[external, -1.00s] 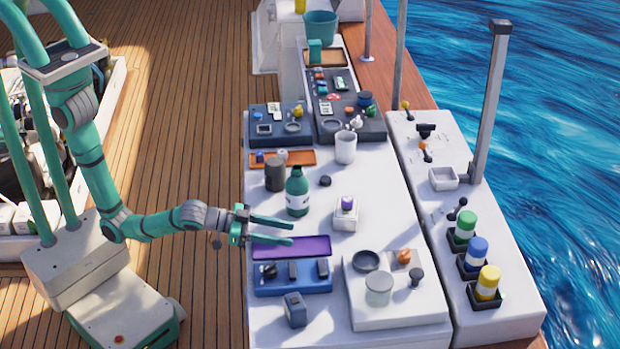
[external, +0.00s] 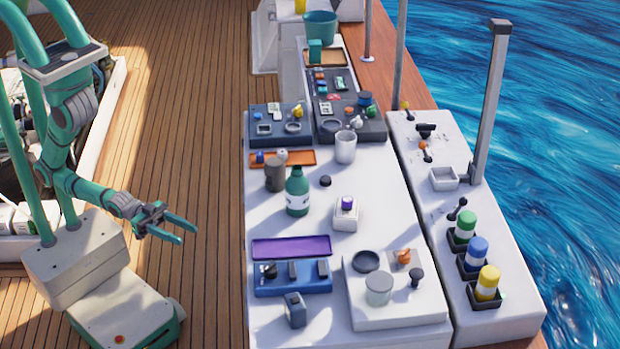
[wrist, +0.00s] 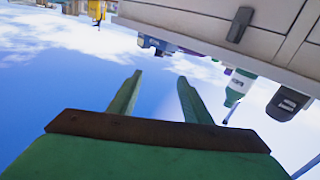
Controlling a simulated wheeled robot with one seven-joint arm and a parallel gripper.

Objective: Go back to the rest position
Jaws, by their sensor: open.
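My gripper (external: 181,229) is open and empty. In the external view it hangs over the wooden deck, left of the white counter and apart from it, with its fingers pointing right. That view is tilted, and the counter's side (wrist: 210,30) shows upside down at the top.
The white counter (external: 355,215) holds a green bottle (external: 297,192), a dark grey can (external: 275,175), a white cup (external: 345,147), and a purple tray (external: 291,247). Bare deck (external: 205,130) lies between my arm and the counter. An open engine hatch (external: 20,100) is at the left.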

